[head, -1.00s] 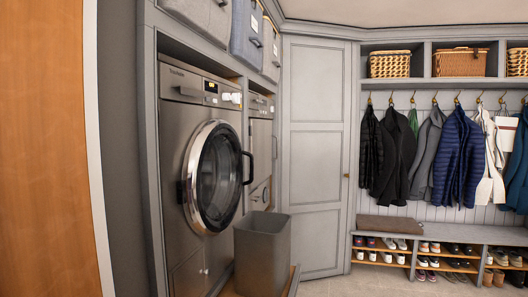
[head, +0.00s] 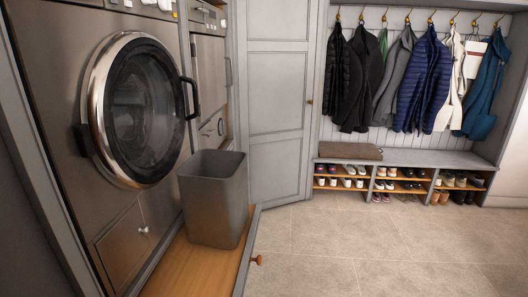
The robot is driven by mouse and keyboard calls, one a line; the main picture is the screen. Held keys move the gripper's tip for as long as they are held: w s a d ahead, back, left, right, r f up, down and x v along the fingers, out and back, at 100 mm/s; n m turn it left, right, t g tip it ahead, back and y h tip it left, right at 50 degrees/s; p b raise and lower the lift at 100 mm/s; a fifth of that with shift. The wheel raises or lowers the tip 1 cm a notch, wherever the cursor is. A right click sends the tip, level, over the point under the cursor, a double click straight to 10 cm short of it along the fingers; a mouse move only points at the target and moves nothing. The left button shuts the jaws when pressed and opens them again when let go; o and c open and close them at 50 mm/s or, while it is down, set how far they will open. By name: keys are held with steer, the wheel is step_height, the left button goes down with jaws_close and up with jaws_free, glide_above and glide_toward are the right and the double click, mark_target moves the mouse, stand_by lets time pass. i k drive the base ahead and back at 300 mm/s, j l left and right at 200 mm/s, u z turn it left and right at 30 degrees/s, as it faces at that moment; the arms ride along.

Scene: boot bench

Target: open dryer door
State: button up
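The dryer (head: 60,75) is a dark steel front-loader built into a grey cabinet at the left of the head view. Its round door (head: 138,112) has a chrome ring and dark glass, and it looks shut. A black handle (head: 193,98) stands out from the door's right side, and a dark hinge block sits at its left side. My gripper is not in view.
A grey bin (head: 213,200) stands on a wooden pull-out shelf (head: 185,268) in front of the dryer, below and right of the door. A second machine (head: 209,75) is beyond the dryer. A coat bench (head: 430,160) with shoes stands at the back. The tiled floor (head: 380,245) at right is clear.

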mark_target(208, 57)
steer(key=i, duration=3.8)
